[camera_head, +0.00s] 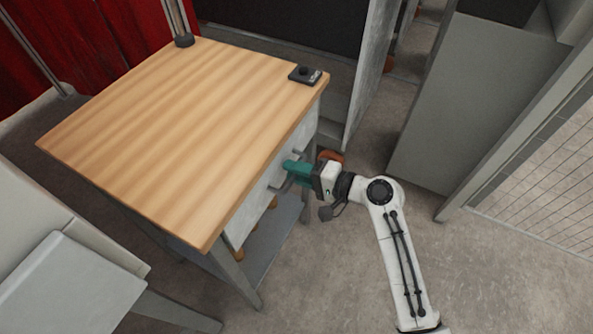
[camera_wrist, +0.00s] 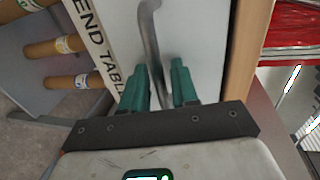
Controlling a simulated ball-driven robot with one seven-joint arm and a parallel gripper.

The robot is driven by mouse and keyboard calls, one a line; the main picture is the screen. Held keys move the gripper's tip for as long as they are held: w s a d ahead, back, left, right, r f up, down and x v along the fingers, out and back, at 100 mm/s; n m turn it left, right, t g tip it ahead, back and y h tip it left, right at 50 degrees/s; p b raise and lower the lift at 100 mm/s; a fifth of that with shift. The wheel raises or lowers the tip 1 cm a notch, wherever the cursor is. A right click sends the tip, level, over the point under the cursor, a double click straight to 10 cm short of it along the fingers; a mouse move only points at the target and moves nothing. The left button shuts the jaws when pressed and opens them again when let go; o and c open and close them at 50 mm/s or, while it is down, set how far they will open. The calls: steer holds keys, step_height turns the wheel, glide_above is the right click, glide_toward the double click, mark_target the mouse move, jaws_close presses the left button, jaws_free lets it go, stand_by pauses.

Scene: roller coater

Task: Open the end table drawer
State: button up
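The end table (camera_head: 175,130) has a wooden top and a pale drawer front (camera_head: 250,205) on its right side. The drawer front sits close under the top's edge, with no open gap visible. In the wrist view the drawer front (camera_wrist: 195,35) bears an "END TABLE" label and a curved grey metal handle (camera_wrist: 150,35). My gripper (camera_head: 294,171) is at the handle, its teal fingers pointing at the drawer front. In the wrist view my gripper (camera_wrist: 163,88) has its fingers apart, one on each side of the handle, with a gap visible between them.
A small black device (camera_head: 305,75) sits at the top's far right corner. Orange-brown rolls (camera_wrist: 55,47) lie on the shelf below. A grey cabinet (camera_head: 470,110) stands at the right. Grey floor (camera_head: 480,260) is free in front of the drawer, around my arm.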

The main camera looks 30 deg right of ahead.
jaws_close()
stand_by(0.3)
stand_by(0.3)
